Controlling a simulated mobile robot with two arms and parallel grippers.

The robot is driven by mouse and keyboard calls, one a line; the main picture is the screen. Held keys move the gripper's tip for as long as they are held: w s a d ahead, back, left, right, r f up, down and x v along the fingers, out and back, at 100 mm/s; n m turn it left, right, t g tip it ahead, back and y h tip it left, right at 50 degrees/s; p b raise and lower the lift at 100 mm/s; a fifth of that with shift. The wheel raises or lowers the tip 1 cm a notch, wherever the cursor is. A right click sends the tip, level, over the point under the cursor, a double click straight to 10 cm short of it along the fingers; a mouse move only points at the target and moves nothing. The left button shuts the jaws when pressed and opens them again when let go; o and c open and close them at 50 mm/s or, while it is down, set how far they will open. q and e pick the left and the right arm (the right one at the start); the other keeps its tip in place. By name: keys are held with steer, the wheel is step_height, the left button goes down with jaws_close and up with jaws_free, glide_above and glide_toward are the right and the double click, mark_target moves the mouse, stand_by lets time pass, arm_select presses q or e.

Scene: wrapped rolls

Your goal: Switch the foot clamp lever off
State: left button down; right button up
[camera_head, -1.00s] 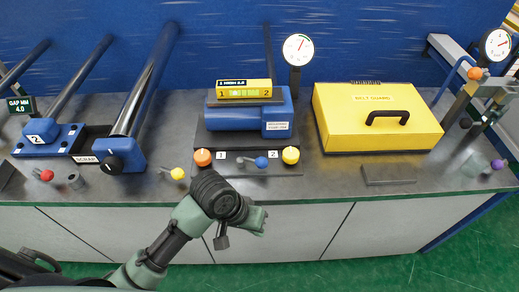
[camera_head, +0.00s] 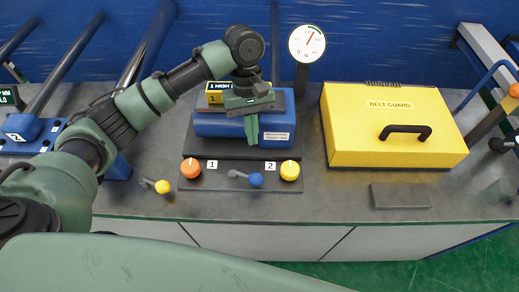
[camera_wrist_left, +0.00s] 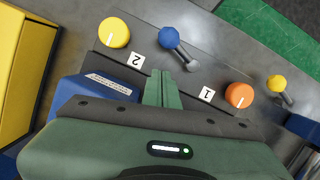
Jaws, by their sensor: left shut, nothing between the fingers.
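A lever with a blue ball (camera_head: 256,179) lies on the dark control panel, between the labels 1 and 2. In the wrist view the blue ball (camera_wrist_left: 169,37) has its grey stem pointing down and right. A lever with a yellow ball (camera_head: 162,187) stands on the bench left of the panel; its yellow ball (camera_wrist_left: 276,83) is at the right of the wrist view. I see no label naming either as the foot clamp lever. My left gripper (camera_head: 252,134) is shut and empty, above the blue block behind the panel. In the wrist view its fingers (camera_wrist_left: 160,80) point toward the panel, apart from both levers.
An orange knob (camera_head: 190,168) and a yellow knob (camera_head: 290,170) flank the blue lever. A yellow belt guard box (camera_head: 385,145) stands to the right. A round gauge (camera_head: 307,42) rises behind. The blue block (camera_head: 215,127) is beneath my gripper. Bench front is mostly clear.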

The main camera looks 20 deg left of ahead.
arm_select(q)
steer(key=x, duration=0.2)
steer(key=s+p+x, duration=0.1)
steer(key=x, duration=0.2)
steer(key=shift+s+r, duration=0.1)
steer(key=shift+r, duration=0.05)
steer(key=p+x, duration=0.1)
steer(key=x, duration=0.2)
steer(key=shift+f, duration=0.35)
steer(key=shift+s+d+f, duration=0.1)
steer(key=shift+f, duration=0.5)
arm_select(e)
steer(key=s, duration=0.1)
steer(key=s+r, duration=0.2)
steer(key=s, duration=0.1)
steer(key=shift+d, duration=0.1)
